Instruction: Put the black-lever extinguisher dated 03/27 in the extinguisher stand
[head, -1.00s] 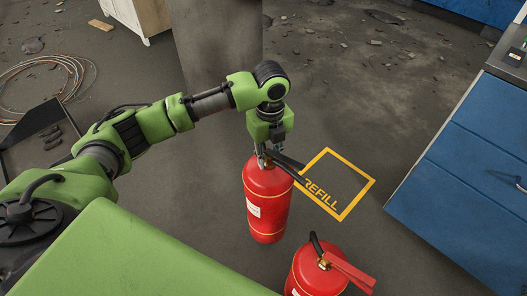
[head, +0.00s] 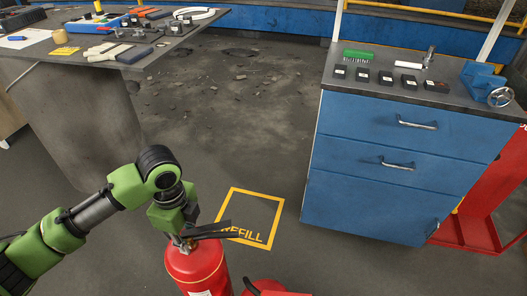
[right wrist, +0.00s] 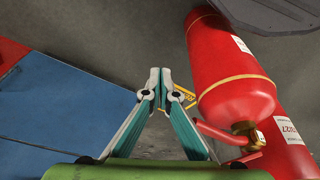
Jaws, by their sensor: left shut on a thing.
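A red extinguisher with a black lever (head: 195,268) is at the lower left of the head view, its lower part cut off. My left gripper (head: 182,240) is shut on its top from above. A second extinguisher (head: 268,287), mostly cut off, is beside it. In the right wrist view, a red-lever extinguisher (right wrist: 232,80) partly hides another red one (right wrist: 290,140), whose label I cannot read in full. My right gripper (right wrist: 158,75) has its fingertips together with nothing between them. A red metal frame (head: 470,232), possibly the extinguisher stand, is at the right edge.
A yellow REFILL square (head: 248,218) is painted on the floor. A blue drawer cabinet (head: 395,160) with a vise on top stands between it and the red frame. A workbench with tools (head: 110,50) is at the upper left. Open floor lies behind the square.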

